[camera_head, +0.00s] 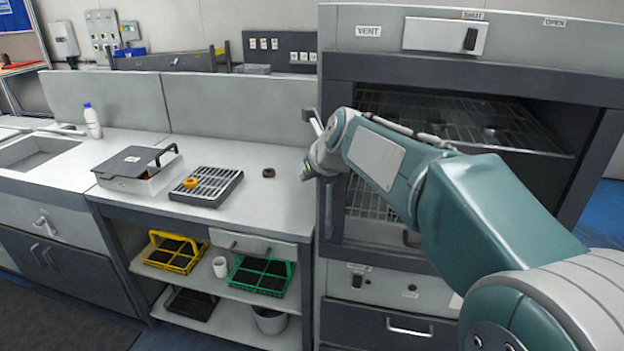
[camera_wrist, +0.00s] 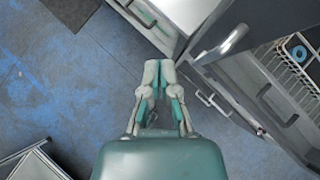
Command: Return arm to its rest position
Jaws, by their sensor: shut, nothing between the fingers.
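My arm reaches in from the right in the head view, bent at the elbow, and its far end is in front of the left side of the oven-like cabinet (camera_head: 345,235). My gripper (camera_wrist: 160,65) shows in the wrist view with its two fingertips together. It is shut and empty, above the blue floor (camera_wrist: 65,85). In the head view the gripper's fingers are mostly hidden behind the wrist.
The cabinet's wire racks (camera_head: 450,115) are visible inside. The bench (camera_head: 290,205) at left holds a lidded box (camera_head: 140,172), a slotted tray (camera_head: 207,186) with an orange ring (camera_head: 190,183), and a dark ring (camera_head: 268,172). Yellow (camera_head: 175,251) and green (camera_head: 262,275) crates stand below.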

